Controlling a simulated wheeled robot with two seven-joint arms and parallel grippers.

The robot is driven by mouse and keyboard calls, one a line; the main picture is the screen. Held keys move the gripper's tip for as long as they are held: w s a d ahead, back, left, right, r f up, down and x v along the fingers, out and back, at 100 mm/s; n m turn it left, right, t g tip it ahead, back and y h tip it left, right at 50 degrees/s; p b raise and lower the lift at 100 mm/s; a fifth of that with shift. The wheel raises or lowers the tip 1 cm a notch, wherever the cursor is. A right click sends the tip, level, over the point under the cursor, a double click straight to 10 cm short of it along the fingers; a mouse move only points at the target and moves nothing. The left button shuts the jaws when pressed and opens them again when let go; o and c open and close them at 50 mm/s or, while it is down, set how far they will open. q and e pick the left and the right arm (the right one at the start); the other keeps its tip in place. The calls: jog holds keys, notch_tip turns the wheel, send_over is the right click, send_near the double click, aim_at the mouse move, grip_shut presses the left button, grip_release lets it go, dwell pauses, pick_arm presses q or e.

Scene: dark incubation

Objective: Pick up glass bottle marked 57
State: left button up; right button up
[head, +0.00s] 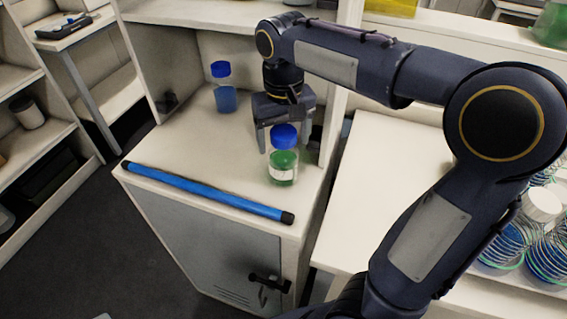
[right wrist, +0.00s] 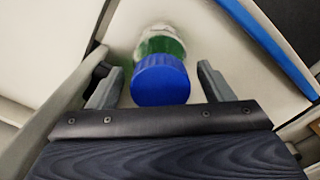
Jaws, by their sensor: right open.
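A glass bottle with a blue cap, green liquid and a white label (head: 283,163) stands upright on the white cabinet top. The label is too small to read a number. A second blue-capped bottle with blue liquid (head: 224,92) stands behind it to the left. My right gripper (head: 284,138) points down just behind and above the green bottle, its fingers apart. In the right wrist view the green bottle's blue cap (right wrist: 160,80) lies between the two open fingers (right wrist: 158,84), with a gap on each side. My left gripper is not in view.
A blue tube with black ends (head: 205,192) lies along the front edge of the cabinet top (head: 165,145). A white table (head: 375,190) with coiled-tube bottles (head: 545,240) is to the right. An upright white panel stands close right of my gripper.

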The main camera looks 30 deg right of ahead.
grip_shut()
dwell(0.4)
jog(key=shift+r, duration=0.2)
